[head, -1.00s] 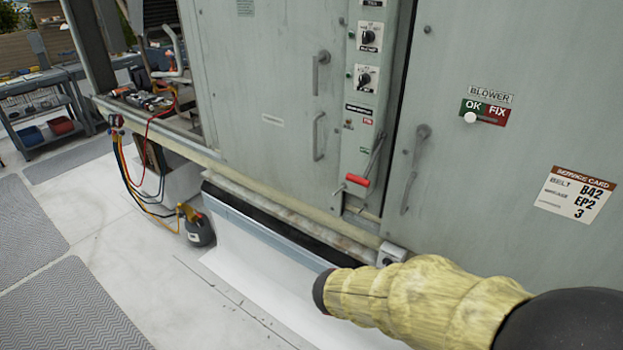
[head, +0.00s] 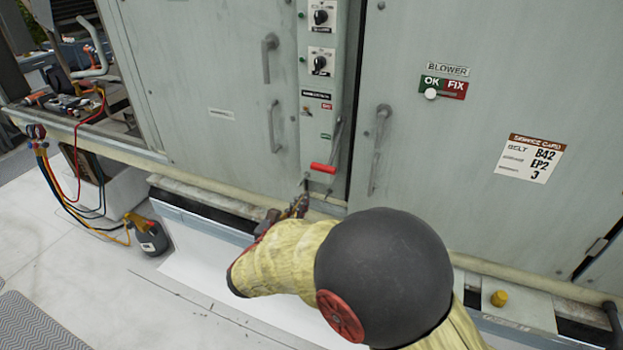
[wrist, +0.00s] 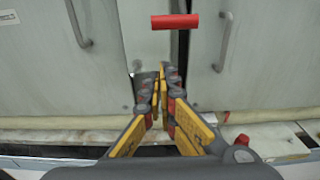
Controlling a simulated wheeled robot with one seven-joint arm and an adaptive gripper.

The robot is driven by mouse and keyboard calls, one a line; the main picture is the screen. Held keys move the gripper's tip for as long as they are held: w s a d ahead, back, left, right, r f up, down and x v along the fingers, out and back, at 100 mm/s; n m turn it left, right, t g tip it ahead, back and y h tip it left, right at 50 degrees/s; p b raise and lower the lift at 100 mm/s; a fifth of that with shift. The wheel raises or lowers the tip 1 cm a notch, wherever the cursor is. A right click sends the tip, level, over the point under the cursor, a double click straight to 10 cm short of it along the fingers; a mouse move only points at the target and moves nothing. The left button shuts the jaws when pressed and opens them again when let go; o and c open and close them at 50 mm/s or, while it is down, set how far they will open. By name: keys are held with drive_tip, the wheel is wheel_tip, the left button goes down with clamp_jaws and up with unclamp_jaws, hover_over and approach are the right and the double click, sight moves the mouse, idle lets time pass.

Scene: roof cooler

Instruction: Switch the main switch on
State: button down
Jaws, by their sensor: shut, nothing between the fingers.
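The main switch is a lever with a red handle (head: 323,168) low on the narrow control panel (head: 318,95). Its metal arm slants up and right from the red grip, so the handle hangs at the low end. In the wrist view the red handle (wrist: 175,21) lies level near the top. My gripper (head: 297,207) is just below the panel's lower end, under the red handle and apart from it. In the wrist view my gripper (wrist: 160,72) has its fingertips together, empty, pointing at the panel below the handle.
Door handles flank the panel, left (head: 272,127) and right (head: 379,150). Two black knobs (head: 320,64) sit above the lever. A pale pipe and ledge (head: 210,190) run below the doors. A yellow cap (head: 499,298) stands at lower right. A gauge set with hoses (head: 36,131) hangs at left.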

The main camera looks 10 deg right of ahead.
drive_tip(key=r+b+x, duration=0.1)
drive_tip(key=b+x, duration=0.2)
drive_tip(key=x, duration=0.7)
drive_tip(key=shift+s+a+r+b, duration=0.2)
drive_tip(key=shift+s+a+r, duration=0.1)
drive_tip(key=shift+s+r, duration=0.25)
drive_tip(key=shift+s+a+r+b, duration=0.15)
drive_tip(key=shift+s+a+r, duration=0.2)
drive_tip(key=shift+r, duration=0.25)
drive_tip(key=shift+r+p, duration=0.2)
drive_tip(key=shift+p, duration=0.15)
drive_tip(key=shift+s+a+r+g+p, duration=0.15)
drive_tip(key=shift+s+r+g+p, duration=0.15)
drive_tip(key=shift+p, duration=0.45)
